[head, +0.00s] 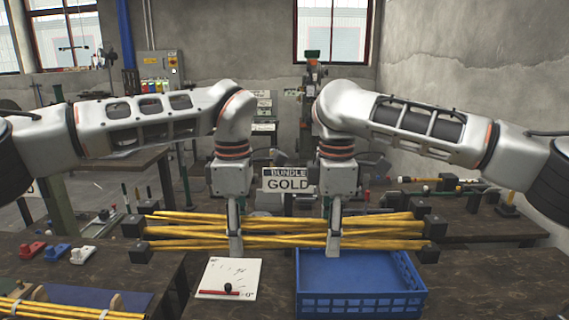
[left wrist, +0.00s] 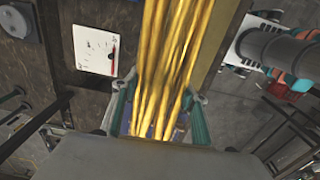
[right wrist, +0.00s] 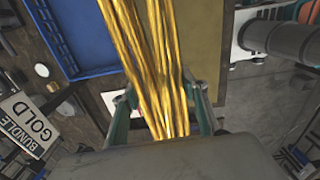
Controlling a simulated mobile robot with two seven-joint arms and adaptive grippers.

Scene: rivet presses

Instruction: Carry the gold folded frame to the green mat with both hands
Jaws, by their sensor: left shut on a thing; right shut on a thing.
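The gold folded frame (head: 285,240) is a long bundle of yellow-gold bars with black blocks at both ends. It is held roughly level across the middle of the head view, above the bench gap and the back edge of a blue crate. My left gripper (head: 236,240) is shut on the bars left of their middle. My right gripper (head: 333,240) is shut on them right of the middle. The bars also run between the fingers in the left wrist view (left wrist: 165,60) and the right wrist view (right wrist: 145,50).
Another gold bundle (head: 60,310) lies at lower left near a blue mat (head: 130,299). A "BUNDLE GOLD" sign (head: 288,181) stands behind. Red, blue and white clamps sit at left.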

